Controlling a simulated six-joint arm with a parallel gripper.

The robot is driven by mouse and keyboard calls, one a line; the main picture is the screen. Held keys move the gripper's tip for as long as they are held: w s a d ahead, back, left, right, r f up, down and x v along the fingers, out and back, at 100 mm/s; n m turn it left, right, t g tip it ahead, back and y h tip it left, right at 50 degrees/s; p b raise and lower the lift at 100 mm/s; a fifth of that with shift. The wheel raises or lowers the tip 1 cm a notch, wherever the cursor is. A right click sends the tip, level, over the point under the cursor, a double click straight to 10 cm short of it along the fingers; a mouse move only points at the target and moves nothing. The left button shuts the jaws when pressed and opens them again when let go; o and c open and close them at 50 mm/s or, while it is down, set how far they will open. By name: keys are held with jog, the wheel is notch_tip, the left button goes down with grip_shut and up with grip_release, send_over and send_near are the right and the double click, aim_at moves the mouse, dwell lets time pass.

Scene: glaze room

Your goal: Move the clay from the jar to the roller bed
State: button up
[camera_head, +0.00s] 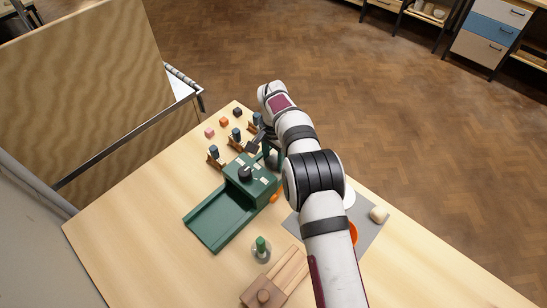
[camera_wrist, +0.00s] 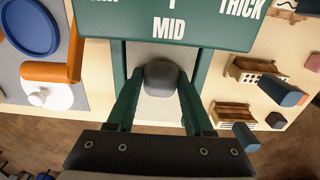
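A grey lump of clay (camera_wrist: 161,76) is between the tips of my gripper (camera_wrist: 160,84) in the wrist view. It is over the pale roller bed (camera_wrist: 160,53), between two green side rails. The fingers are apart with the clay between them. I cannot tell whether they press on it or whether it rests on the bed. The green slab roller (camera_wrist: 170,18) marked MID and THICK is just ahead. In the head view my gripper (camera_head: 268,157) is behind the green roller (camera_head: 250,180), and my arm hides the clay. I cannot make out the jar for certain.
A grey mat holds a white round piece with a knob (camera_wrist: 40,97), an orange piece (camera_wrist: 50,72) and a blue disc (camera_wrist: 30,25). Small wooden stands and coloured blocks (camera_head: 224,121) line the far edge. A green-capped bottle (camera_head: 261,247) and wooden pieces (camera_head: 285,270) stand in front.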

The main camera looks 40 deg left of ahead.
aim_at(274, 163)
jog(key=shift+o, duration=1.1)
notch_tip(274, 163, up, 12)
jog(key=r, duration=0.1)
jog(key=d+r+m, duration=0.1)
jog(key=d+r, duration=0.5)
jog(key=d, duration=0.6)
jog(key=d+r+m, duration=0.2)
jog(key=d+r, duration=0.3)
jog(key=d, duration=0.7)
jog(key=s+d+m+y, duration=0.1)
jog(key=s+d, duration=1.1)
jog(key=d, duration=0.1)
jog(key=s+d+f+m, duration=0.1)
jog(key=s+d+f, duration=0.2)
jog(key=s, duration=0.6)
jog(key=shift+d+f+m+y, duration=0.3)
jog(key=shift+f+y, duration=0.1)
jog(key=shift+f, duration=0.55)
